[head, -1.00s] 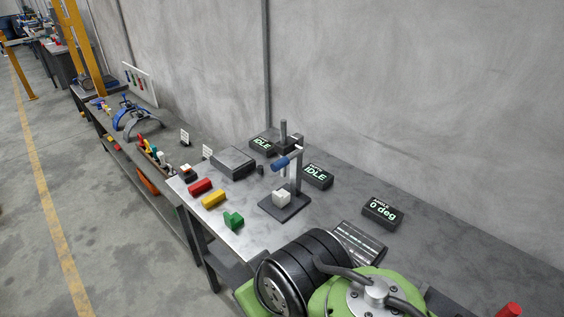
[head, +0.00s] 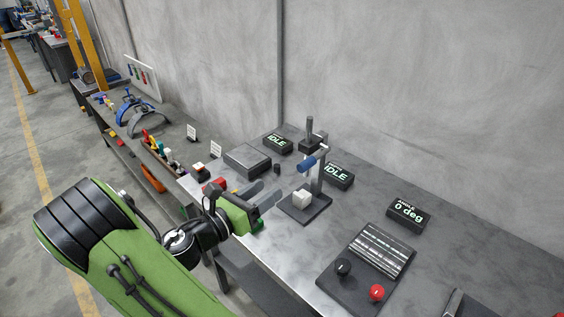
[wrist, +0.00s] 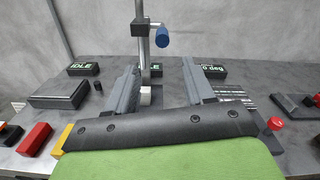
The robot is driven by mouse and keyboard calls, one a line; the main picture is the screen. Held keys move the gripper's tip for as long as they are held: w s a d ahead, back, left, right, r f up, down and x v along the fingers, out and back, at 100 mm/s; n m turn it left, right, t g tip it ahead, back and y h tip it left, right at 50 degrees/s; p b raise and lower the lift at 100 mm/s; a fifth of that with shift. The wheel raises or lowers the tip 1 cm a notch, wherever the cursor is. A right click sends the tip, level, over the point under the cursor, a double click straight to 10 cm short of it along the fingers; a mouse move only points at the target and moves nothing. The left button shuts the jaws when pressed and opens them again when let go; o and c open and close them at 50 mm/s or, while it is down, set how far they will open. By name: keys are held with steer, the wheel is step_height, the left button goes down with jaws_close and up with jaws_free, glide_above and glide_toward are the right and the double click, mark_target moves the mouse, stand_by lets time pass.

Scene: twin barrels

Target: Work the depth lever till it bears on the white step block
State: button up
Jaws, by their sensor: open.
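The depth lever with its blue handle (head: 306,164) sticks out from an upright post (head: 317,170) on a dark base plate (head: 315,212). The white step block (head: 302,198) sits on that plate below the lever, with the lever apart from it. In the wrist view the blue handle (wrist: 162,38) is beyond and above the fingers, and the white block (wrist: 145,98) shows between them. My gripper (head: 272,192) is open and empty, left of the stand and short of the lever. In the wrist view its two fingers (wrist: 160,82) are spread wide.
A display reading IDLE (head: 338,175) stands behind the post, and one reading 0 deg (head: 406,214) is to the right. A grey box (head: 247,160) lies left of the stand. A panel with black and red knobs (head: 330,277) lies at the front right. My arm hides part of the bench's left edge.

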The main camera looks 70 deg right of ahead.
mark_target(308, 164)
steer(key=x, duration=1)
steer(key=b+x, duration=0.1)
steer(key=x, duration=0.4)
steer(key=shift+s+d, duration=0.1)
steer(key=shift+s, duration=0.25)
steer(key=shift+c, duration=0.3)
jaws_close()
